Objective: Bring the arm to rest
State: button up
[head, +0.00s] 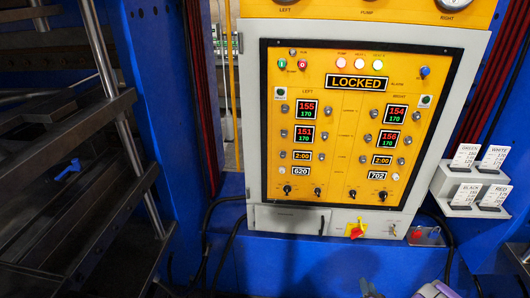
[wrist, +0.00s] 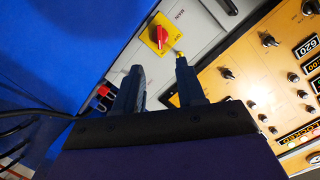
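My gripper (wrist: 158,64) shows in the wrist view with its two dark fingers apart and nothing seen between them. The fingers point toward the lower part of the control cabinet (wrist: 205,70), near the red rotary switch on its yellow plate (wrist: 160,38). I cannot tell whether they touch the cabinet. In the head view the same red switch (head: 355,230) sits below the yellow panel (head: 340,130).
The panel carries displays, lamps, knobs and a "LOCKED" sign (head: 357,82). Blue press columns (head: 165,100) flank the cabinet. A card holder (head: 465,205) stands at the right. Dark metal racks (head: 60,150) fill the left. Black cables (head: 228,225) hang beside the cabinet.

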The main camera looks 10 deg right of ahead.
jog(key=w+a+r+n+g+y, duration=0.2)
jog(key=w+a+r+n+g, duration=0.2)
jog(key=w+r, duration=0.7)
jog(key=s+a+r+n+g, duration=0.25)
jog(key=s+a+r, duration=0.35)
jog(key=r, duration=0.4)
jog(key=s+a+r+n+g, duration=0.1)
jog(key=s+a+r+g, duration=0.25)
jog(key=a+r, duration=0.55)
jog(key=s+a+r+g, duration=0.2)
jog(key=s+a+r, duration=0.2)
jog(key=s, duration=0.7)
jog(key=s+a+r+n+g, duration=0.1)
jog(key=s+a+r+g, duration=0.2)
jog(key=s, duration=0.8)
jog(key=s+a+r+n+g, duration=0.1)
jog(key=s+a+r+g, duration=0.1)
jog(key=s+a+r, duration=0.5)
jog(key=s, duration=0.5)
jog(key=shift+r+g+y, duration=0.3)
jog(key=shift+r, duration=0.1)
jog(key=shift+w+d, duration=0.1)
